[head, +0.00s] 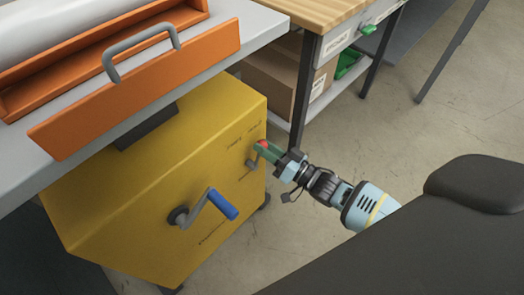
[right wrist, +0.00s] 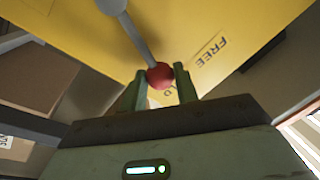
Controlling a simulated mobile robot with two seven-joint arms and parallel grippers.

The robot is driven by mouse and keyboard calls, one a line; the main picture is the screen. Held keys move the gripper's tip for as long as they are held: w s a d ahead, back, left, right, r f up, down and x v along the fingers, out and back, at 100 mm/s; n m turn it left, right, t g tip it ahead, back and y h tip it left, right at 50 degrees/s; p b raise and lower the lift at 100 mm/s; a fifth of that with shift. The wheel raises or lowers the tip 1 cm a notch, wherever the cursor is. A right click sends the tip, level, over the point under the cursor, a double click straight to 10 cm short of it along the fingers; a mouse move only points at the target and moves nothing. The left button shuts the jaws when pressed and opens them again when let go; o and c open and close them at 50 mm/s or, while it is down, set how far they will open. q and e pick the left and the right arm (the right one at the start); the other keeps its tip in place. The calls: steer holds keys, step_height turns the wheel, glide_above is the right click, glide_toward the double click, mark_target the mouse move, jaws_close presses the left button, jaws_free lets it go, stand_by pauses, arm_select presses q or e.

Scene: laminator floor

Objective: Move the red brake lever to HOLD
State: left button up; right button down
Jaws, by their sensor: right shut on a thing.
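The brake lever is a grey arm (right wrist: 138,40) with a red ball knob (right wrist: 160,75), mounted on the side of the yellow machine housing (head: 165,165). My right gripper (head: 264,150) is shut on the red knob (head: 262,145), with one green finger on each side of it in the right wrist view (right wrist: 160,82). In that view the word FREE (right wrist: 211,51) is printed to the right of the lever. The letters LD (right wrist: 167,89) show just beyond the knob, partly hidden by knob and fingers. My left gripper is not in view.
A crank with a blue handle (head: 223,204) sticks out of the housing left of my right gripper. An orange panel with a grey handle (head: 140,48) is above. A wooden-topped bench (head: 310,10) with a cardboard box (head: 275,80) stands behind. The floor to the right is open.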

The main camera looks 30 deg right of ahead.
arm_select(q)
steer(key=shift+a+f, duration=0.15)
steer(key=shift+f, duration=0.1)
arm_select(e)
steer(key=shift+w+d+f+m, duration=0.1)
steer(key=shift+d+f+m, duration=0.25)
steer(key=shift+m, duration=0.35)
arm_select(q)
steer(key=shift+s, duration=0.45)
arm_select(e)
steer(key=shift+r, duration=0.1)
steer(key=c, duration=1.1)
jaws_free()
steer(key=shift+d, duration=0.1)
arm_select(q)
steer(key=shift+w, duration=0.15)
arm_select(e)
steer(key=shift+o, duration=0.2)
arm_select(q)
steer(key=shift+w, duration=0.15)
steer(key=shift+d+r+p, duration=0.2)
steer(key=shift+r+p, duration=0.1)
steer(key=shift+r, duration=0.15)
arm_select(e)
steer(key=v, duration=0.7)
steer(key=shift+s, duration=0.35)
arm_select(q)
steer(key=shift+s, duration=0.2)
arm_select(e)
steer(key=shift+d, duration=0.15)
